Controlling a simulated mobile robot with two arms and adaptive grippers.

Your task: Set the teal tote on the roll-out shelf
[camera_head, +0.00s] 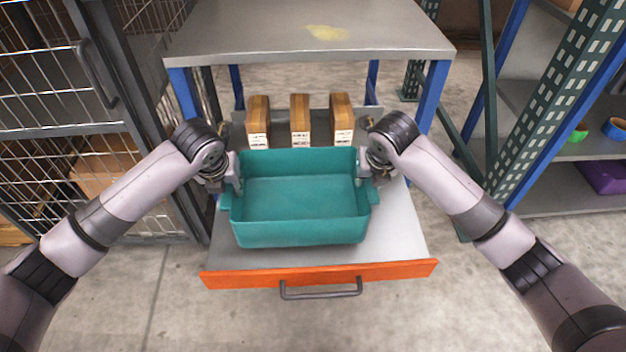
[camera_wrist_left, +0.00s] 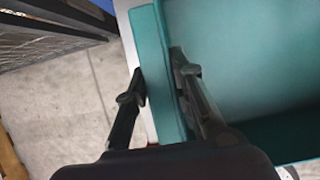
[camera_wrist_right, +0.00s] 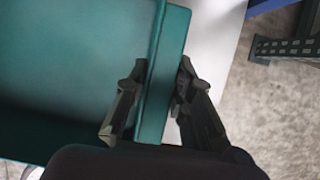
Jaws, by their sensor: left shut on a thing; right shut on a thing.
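The teal tote (camera_head: 300,232) is empty and sits level over the pulled-out roll-out shelf (camera_head: 405,240), which has an orange front with a grey handle. I cannot tell whether the tote's base touches the shelf. My left gripper (camera_head: 236,178) is shut on the tote's left wall; the left wrist view shows its fingers (camera_wrist_left: 158,88) on both sides of the rim. My right gripper (camera_head: 365,175) is shut on the right wall; the right wrist view shows its fingers (camera_wrist_right: 160,82) astride the rim.
Three brown boxes with white labels (camera_head: 300,120) stand in a row behind the tote. A grey tabletop (camera_head: 310,32) on blue legs overhangs the back. A wire cage (camera_head: 60,90) stands at left, a rack (camera_head: 545,110) at right.

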